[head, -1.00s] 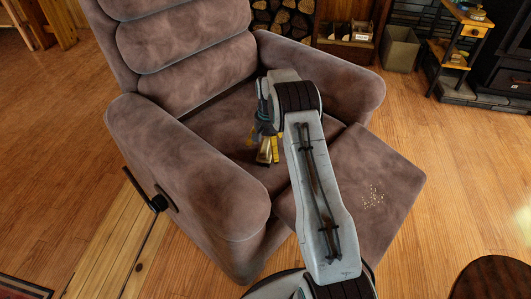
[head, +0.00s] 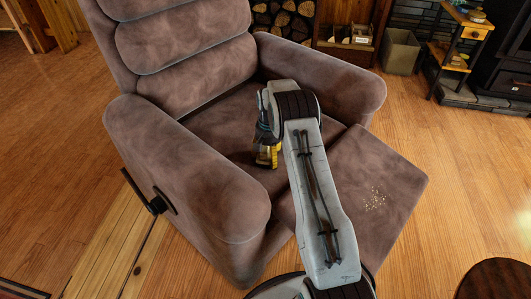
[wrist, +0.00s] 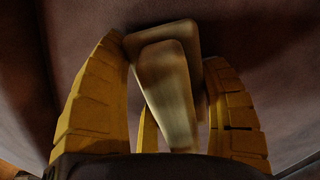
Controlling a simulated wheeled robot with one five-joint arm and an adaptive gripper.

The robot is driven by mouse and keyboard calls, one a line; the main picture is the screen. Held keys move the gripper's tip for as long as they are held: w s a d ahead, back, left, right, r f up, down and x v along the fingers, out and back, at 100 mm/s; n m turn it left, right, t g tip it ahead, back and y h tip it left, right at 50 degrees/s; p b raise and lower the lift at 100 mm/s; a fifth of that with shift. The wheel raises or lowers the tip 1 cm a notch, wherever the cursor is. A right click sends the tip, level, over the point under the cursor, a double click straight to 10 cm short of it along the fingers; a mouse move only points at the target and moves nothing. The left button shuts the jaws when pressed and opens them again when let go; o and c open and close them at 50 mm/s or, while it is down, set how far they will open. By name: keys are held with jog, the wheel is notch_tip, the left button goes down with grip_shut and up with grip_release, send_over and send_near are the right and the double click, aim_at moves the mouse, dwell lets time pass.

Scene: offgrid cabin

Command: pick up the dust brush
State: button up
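The dust brush (wrist: 168,95) shows in the wrist view as a pale tan, tapered piece over a wider block, between my fingers. In the head view it is mostly hidden by my gripper, on the seat of the brown armchair (head: 207,125). My gripper (head: 266,163) points down at the seat, close to the armrest side. Its yellow fingers stand apart on both sides of the brush in the wrist view (wrist: 166,55). The fingertips are close to its edges; I cannot tell whether they touch it.
The near armrest (head: 185,165) rises left of my gripper and the far armrest (head: 325,75) behind it. The raised footrest (head: 355,185) bears crumbs (head: 374,199). A round dark table top (head: 497,280) is at the lower right.

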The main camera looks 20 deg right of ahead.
jog(key=c, duration=0.5)
jog(key=shift+r, duration=0.1)
jog(key=shift+c, duration=0.3)
jog(key=shift+r+p, duration=0.4)
jog(key=shift+r, duration=0.4)
notch_tip(320, 180, up, 2)
jog(key=shift+r+p, duration=0.2)
jog(key=shift+p, duration=0.3)
jog(key=s+d+r+p, duration=0.3)
jog(key=s+d+r, duration=0.4)
jog(key=s+d, duration=0.1)
jog(key=shift+d, duration=0.25)
